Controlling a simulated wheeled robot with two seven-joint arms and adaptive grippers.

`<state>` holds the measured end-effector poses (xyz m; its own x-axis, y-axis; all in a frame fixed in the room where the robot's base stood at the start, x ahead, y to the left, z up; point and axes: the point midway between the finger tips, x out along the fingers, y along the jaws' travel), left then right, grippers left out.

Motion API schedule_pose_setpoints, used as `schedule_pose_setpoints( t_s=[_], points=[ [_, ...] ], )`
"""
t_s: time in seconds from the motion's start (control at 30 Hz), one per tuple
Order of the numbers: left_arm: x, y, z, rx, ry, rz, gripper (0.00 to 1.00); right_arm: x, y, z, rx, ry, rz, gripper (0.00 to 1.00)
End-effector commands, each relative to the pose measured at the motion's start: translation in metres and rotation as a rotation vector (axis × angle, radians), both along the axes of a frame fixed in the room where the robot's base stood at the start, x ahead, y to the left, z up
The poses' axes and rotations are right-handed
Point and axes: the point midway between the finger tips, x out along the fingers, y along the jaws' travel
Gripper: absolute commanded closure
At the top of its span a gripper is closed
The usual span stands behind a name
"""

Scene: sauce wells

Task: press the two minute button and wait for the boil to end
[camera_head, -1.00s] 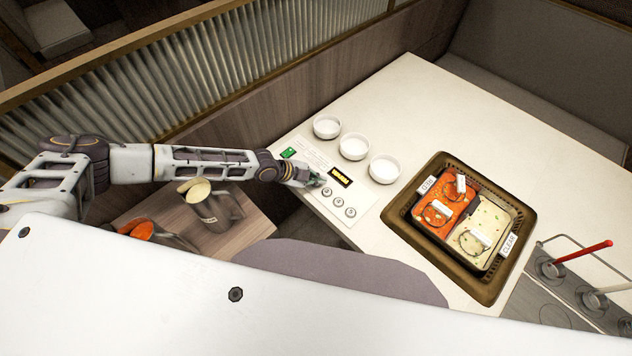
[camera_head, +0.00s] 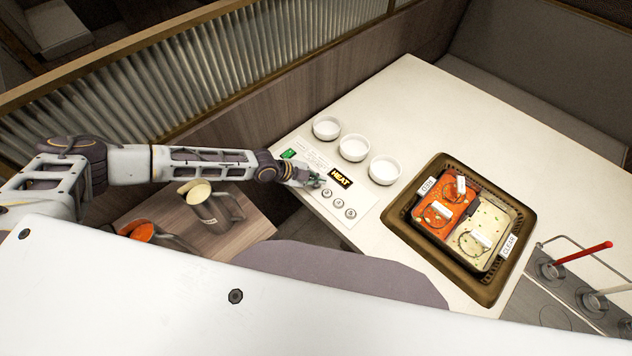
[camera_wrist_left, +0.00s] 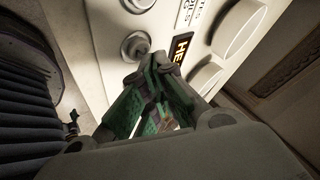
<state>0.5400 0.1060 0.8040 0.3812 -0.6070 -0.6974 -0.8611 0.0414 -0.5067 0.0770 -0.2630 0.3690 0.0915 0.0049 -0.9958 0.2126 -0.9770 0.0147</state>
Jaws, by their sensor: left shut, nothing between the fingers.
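The control panel (camera_head: 318,160) lies on the left part of the white table, with a green switch (camera_head: 289,154), a display (camera_head: 341,178) reading HEAT and several round buttons (camera_head: 338,203). My left gripper (camera_head: 316,181) is shut and empty, low over the panel beside the display. In the left wrist view, its green fingertips (camera_wrist_left: 150,82) are close to a round button (camera_wrist_left: 135,46); I cannot tell whether they touch it. The split pot (camera_head: 463,222) holds red broth and pale broth, each with a white-tagged ring. My right gripper is not in view.
Three white bowls (camera_head: 354,147) stand behind the panel. A side table (camera_head: 262,222) at the left holds a pitcher (camera_head: 211,208) and a vessel with orange contents (camera_head: 143,232). A rack with red and white handles (camera_head: 584,253) is at the right. The table's far part is clear.

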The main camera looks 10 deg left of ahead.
Motion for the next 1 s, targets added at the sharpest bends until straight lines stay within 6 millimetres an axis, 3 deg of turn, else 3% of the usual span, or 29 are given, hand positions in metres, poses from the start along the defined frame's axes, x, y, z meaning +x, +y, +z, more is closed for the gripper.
schedule_pose_setpoints(
  t_s=[0.37, 1.0],
  points=[
    [0.000, 0.000, 0.005, 0.000, -0.001, 0.001, 1.00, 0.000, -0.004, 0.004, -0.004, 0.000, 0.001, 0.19],
    [0.000, 0.000, 0.044, 0.000, -0.001, 0.001, 1.00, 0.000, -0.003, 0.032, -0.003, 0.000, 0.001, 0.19]
  ],
)
